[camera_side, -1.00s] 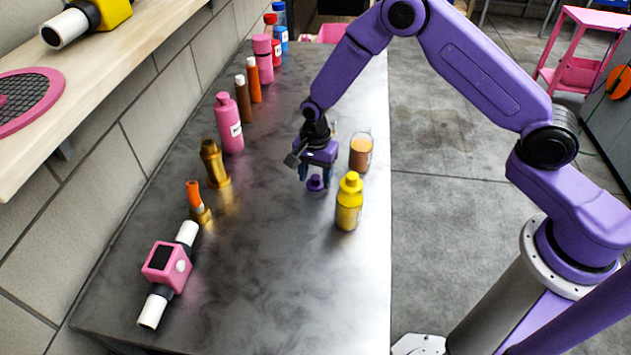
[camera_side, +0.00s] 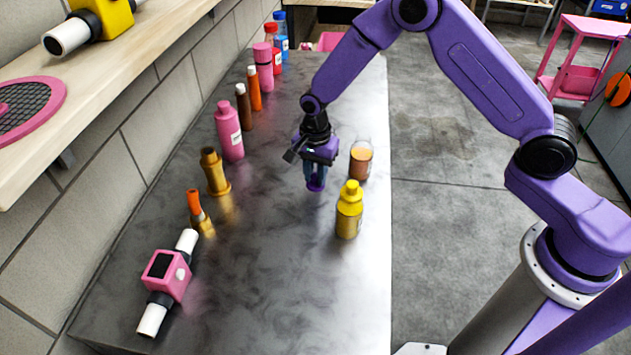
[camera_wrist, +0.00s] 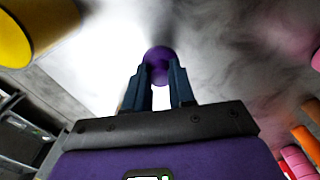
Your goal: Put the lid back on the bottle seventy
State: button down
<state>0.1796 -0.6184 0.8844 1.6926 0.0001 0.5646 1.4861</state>
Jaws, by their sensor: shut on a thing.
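My gripper (camera_side: 316,176) is shut on a small purple lid (camera_side: 316,185), low over the dark metal bench. In the wrist view the lid (camera_wrist: 158,52) sits between the tips of my two fingers (camera_wrist: 160,80). A clear open-topped bottle with orange-brown contents (camera_side: 360,162) stands upright just right of my gripper, apart from it. It has no lid on. I cannot read a number on it.
A yellow bottle (camera_side: 348,212) stands close by, in front and to the right; it also shows in the wrist view (camera_wrist: 22,30). A pink bottle (camera_side: 229,132), a brass nozzle (camera_side: 214,172) and several other bottles line the left. The bench (camera_side: 270,290) is clear in front.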

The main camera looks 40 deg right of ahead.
jog(key=r, duration=0.6)
jog(key=shift+w+d+r, duration=0.1)
jog(key=shift+d+r, duration=0.25)
jog(key=shift+r, duration=0.05)
jog(key=s+d+r+m, duration=0.2)
jog(key=d+r+m, duration=0.6)
jog(key=d, duration=0.5)
jog(key=shift+n, duration=0.6)
jog(key=shift+w+a+f, duration=0.1)
jog(key=shift+a+f, duration=0.05)
jog(key=shift+f, duration=1.2)
jog(key=shift+w+a+f, duration=0.1)
jog(key=shift+f, duration=1.2)
jog(key=shift+f, duration=0.15)
jog(key=shift+c, duration=2)
grip_release()
notch_tip(320, 180, up, 7)
